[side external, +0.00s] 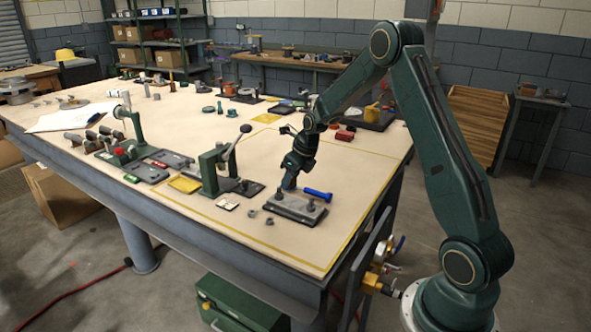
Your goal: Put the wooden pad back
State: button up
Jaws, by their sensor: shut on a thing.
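My gripper (289,187) points down over the far left part of a dark grey casing (296,209) near the right end of the table. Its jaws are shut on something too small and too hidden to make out. The casing is a flat block with upright round posts; one post (311,206) stands clear of the gripper. I cannot tell whether the jaws touch the casing. A tool with a blue handle (319,195) is just right of the gripper, at the casing's far side. I cannot pick out a wooden pad with certainty.
Two small grey nuts (269,220) and a pale flat piece (228,205) lie left of the casing. A green lever press (217,169) stands further left, near a yellow pad (185,184). The table (315,245) is bare in front of the casing.

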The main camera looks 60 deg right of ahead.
jog(key=shift+s, duration=0.1)
jog(key=s+d+r, duration=0.2)
jog(key=s+r, duration=0.3)
jog(key=s, duration=0.3)
jog(key=s+d+r, duration=0.1)
jog(key=s+r, duration=0.4)
jog(key=s, duration=0.2)
send_over(336, 226)
jog(key=s, duration=0.1)
notch_tip(336, 226, down, 17)
jog(key=shift+s+r, duration=0.15)
jog(key=shift+f, duration=1.85)
jog(key=shift+f, duration=0.15)
jog(key=o, duration=1)
